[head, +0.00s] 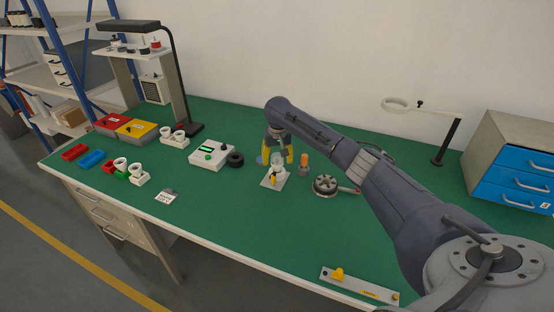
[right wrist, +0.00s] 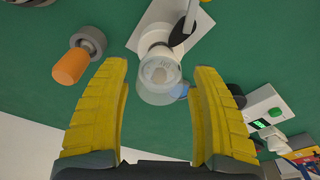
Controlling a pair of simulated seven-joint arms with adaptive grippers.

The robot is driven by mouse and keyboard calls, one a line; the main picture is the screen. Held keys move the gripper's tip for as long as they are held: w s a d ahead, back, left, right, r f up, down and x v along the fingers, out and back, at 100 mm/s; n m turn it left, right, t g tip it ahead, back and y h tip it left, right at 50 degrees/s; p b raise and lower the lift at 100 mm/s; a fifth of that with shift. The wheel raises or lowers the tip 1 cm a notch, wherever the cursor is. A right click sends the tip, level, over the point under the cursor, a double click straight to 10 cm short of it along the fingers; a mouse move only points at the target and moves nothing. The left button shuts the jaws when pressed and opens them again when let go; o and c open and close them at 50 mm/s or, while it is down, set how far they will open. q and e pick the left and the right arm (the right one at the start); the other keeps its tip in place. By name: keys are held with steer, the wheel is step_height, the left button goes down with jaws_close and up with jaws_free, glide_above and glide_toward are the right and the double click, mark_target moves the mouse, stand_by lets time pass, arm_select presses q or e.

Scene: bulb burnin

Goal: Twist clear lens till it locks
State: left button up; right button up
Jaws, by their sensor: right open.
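The clear lens (right wrist: 160,77) is a see-through cup on a white fixture with a pale base plate (right wrist: 143,35). In the head view the lens (head: 277,161) stands upright near the middle of the green table, its plate (head: 268,183) below it. My right gripper (head: 280,158) is above and just behind the lens, its yellow fingers pointing down. In the right wrist view the fingers (right wrist: 161,85) are spread wide with the lens beyond and between their tips, and nothing is held. I cannot tell how far the lens is turned. My left gripper is not in view.
An orange-topped piece (head: 304,162) and a round metal fixture (head: 325,185) stand to the right. A white meter box (head: 211,154) and a black ring (head: 236,160) are to the left. The front middle of the green table (head: 250,220) is clear.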

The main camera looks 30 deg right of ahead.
mark_target(278, 158)
step_height(278, 158, up, 12)
steer(key=s, duration=0.1)
steer(key=shift+s+a+f, duration=0.15)
steer(key=shift+s+a, duration=0.15)
steer(key=shift+a, duration=0.05)
stand_by(0.4)
